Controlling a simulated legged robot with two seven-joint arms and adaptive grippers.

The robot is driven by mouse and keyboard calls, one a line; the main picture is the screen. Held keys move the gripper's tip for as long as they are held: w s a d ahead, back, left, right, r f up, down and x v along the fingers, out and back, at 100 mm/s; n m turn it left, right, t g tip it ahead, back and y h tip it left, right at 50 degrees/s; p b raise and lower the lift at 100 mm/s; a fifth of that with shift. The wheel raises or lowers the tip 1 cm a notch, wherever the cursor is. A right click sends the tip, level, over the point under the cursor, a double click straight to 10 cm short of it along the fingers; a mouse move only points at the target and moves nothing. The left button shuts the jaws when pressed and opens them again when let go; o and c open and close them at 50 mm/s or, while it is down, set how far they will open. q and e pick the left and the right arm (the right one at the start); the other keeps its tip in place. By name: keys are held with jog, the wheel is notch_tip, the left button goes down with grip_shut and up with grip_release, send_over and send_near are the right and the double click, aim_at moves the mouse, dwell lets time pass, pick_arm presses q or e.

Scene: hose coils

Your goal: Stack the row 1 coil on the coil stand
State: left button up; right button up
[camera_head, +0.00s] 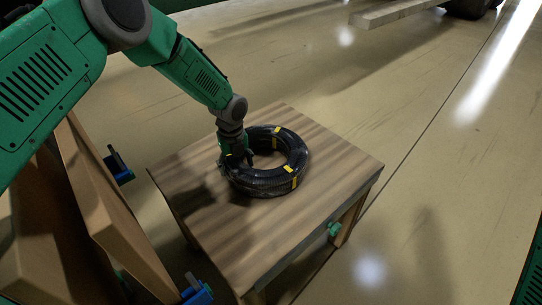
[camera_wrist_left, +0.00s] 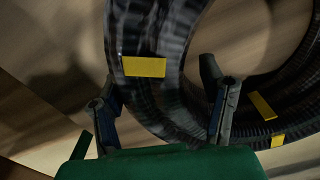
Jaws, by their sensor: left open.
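A black ribbed hose coil (camera_head: 297,155) with yellow tape bands lies flat on a wood-topped stand (camera_head: 335,165). It looks thick, and I cannot tell whether it is one coil or several stacked. My left gripper (camera_head: 238,158) points down at the coil's left side. In the left wrist view the open fingers of this gripper (camera_wrist_left: 165,100) stand apart, one on each side of the coil's ring (camera_wrist_left: 165,35); contact is not clear. The fingertips are partly hidden in the head view. My right gripper is not in view.
A brown slanted rack or board (camera_head: 105,215) with blue clamps (camera_head: 120,168) stands left of the stand. A green fitting (camera_head: 334,229) sits on the stand's front right side. The stand's top is bare around the coil. The floor to the right is open.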

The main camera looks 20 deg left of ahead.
pick_arm(q)
jog(key=shift+s+a+f, duration=0.1)
jog(key=shift+s+a, duration=0.05)
jog(key=shift+a, duration=0.4)
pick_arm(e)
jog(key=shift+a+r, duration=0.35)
pick_arm(q)
jog(key=shift+d, duration=0.15)
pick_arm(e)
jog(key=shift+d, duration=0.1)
pick_arm(q)
jog(key=shift+w+d, duration=0.2)
jog(key=shift+d, duration=0.15)
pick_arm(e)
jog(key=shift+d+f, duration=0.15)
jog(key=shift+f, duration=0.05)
pick_arm(q)
jog(key=shift+a, duration=0.15)
jog(key=c, duration=1.2)
jog(key=shift+w, duration=0.15)
grip_shut()
jog(key=shift+r+p, duration=0.75)
jog(key=shift+r, duration=0.15)
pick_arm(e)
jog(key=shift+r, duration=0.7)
